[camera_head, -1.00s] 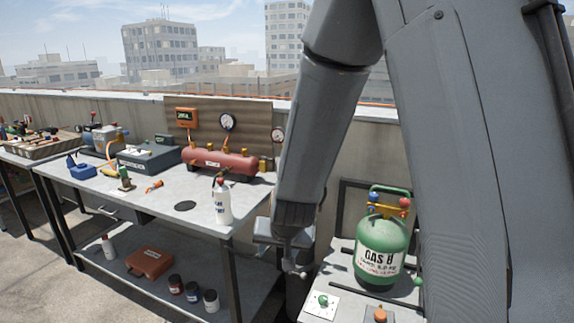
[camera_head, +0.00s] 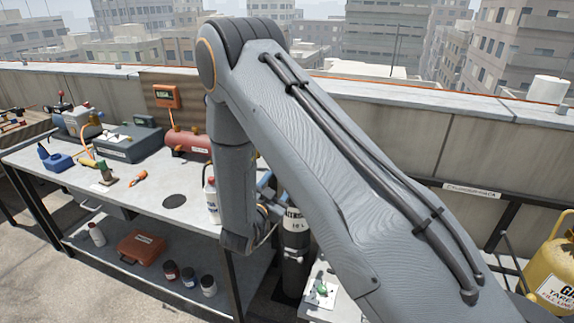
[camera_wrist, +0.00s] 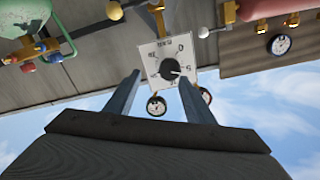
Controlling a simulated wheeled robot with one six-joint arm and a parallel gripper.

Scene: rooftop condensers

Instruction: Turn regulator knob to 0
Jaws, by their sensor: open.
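The regulator knob (camera_wrist: 170,68) is a round black knob on a white square dial plate (camera_wrist: 155,52) in the wrist view. The picture is turned, so the plate's printing looks inverted. A pale mark shows on the knob's right side; I cannot read its setting surely. My gripper (camera_wrist: 160,78) is open and empty, its two fingers pointing toward the plate. The knob appears between the fingertips, with no clear contact. In the head view my arm hides the regulator.
In the wrist view, gauges (camera_wrist: 157,105) sit close to the plate, and a red tank (camera_wrist: 265,8) lies at right. In the head view, a workbench (camera_head: 130,205) stands at left, a grey cylinder (camera_head: 294,255) beside my wrist, and a yellow gas bottle (camera_head: 552,270) at far right.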

